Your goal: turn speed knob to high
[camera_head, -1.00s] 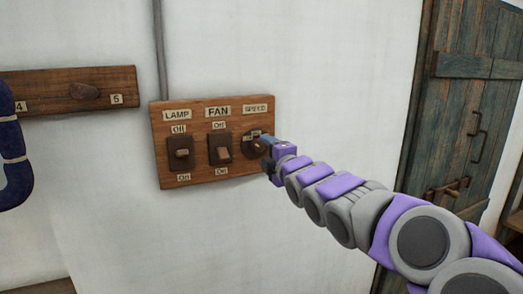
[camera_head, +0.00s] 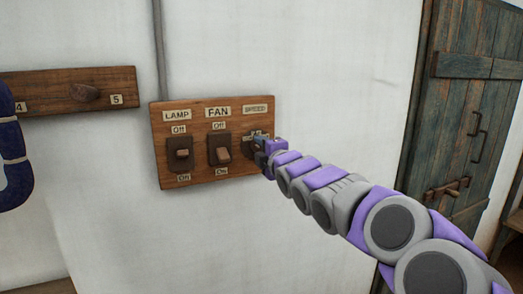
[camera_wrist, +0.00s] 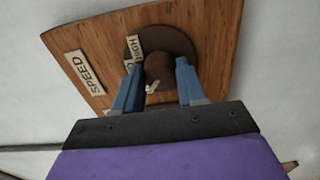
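The speed knob (camera_wrist: 158,68) is a round brown knob on a darker disc, under the SPEED label (camera_head: 255,110) at the right of a wooden switch panel (camera_head: 238,172). My gripper (camera_wrist: 157,82) is at the knob, with one blue finger on each side of it in the wrist view. A gap shows between the fingers and the knob, so the gripper looks open around it. A label reading HIGH (camera_wrist: 133,47) sits on the disc beside the knob. In the head view my gripper (camera_head: 262,146) hides most of the knob.
The lamp switch (camera_head: 181,153) and the fan switch (camera_head: 221,150) are left of the knob on the same panel. A wooden door (camera_head: 450,130) stands at the right. The wall below the panel is clear.

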